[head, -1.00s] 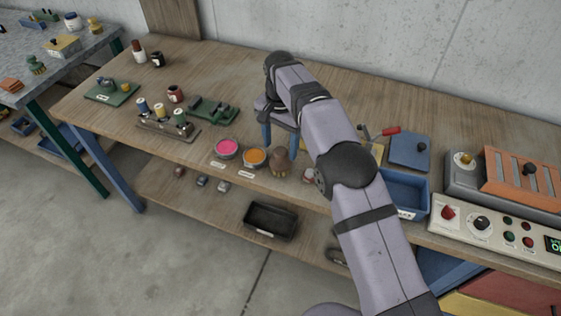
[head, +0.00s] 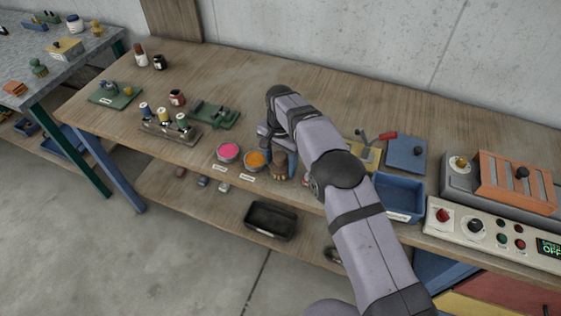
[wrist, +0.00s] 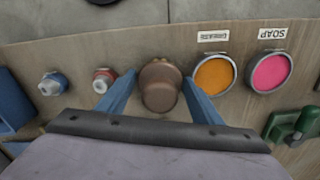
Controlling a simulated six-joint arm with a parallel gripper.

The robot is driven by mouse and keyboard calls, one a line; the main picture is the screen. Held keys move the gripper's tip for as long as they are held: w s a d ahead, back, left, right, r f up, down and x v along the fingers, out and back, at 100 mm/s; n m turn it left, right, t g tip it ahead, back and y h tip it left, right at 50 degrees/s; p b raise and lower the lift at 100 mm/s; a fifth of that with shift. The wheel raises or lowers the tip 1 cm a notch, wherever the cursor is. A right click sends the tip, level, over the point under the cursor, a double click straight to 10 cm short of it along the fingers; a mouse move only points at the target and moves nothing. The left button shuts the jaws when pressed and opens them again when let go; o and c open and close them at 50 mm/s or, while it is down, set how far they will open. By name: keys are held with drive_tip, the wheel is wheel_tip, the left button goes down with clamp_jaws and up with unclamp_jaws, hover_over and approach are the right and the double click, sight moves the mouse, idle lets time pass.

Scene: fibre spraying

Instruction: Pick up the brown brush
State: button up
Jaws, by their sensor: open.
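The brown brush (head: 278,171) stands on the wooden bench near its front edge, just right of the orange tin. In the wrist view the brush (wrist: 160,88) is seen from above, between the two blue fingers. My gripper (wrist: 159,78) is open, with one finger on each side of the brush and a visible gap to each. In the head view my gripper (head: 279,153) is low over the brush and partly hides its upper part. How deep the fingertips reach beside it is hard to tell.
The orange grease tin (wrist: 213,75) is close beside one finger, with the pink soap tin (wrist: 270,72) beyond it. Two small capped bottles (wrist: 102,80) are on the other side. A blue tray (head: 399,196) sits to the right. The bench's front edge is close.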

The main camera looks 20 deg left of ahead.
drive_tip(key=shift+f, duration=0.45)
drive_tip(key=c, duration=1)
drive_tip(key=shift+o, duration=0.2)
drive_tip(key=shift+r, duration=0.15)
wheel_tip(320, 180, up, 10)
drive_tip(key=b, duration=0.2)
drive_tip(key=shift+b, duration=0.35)
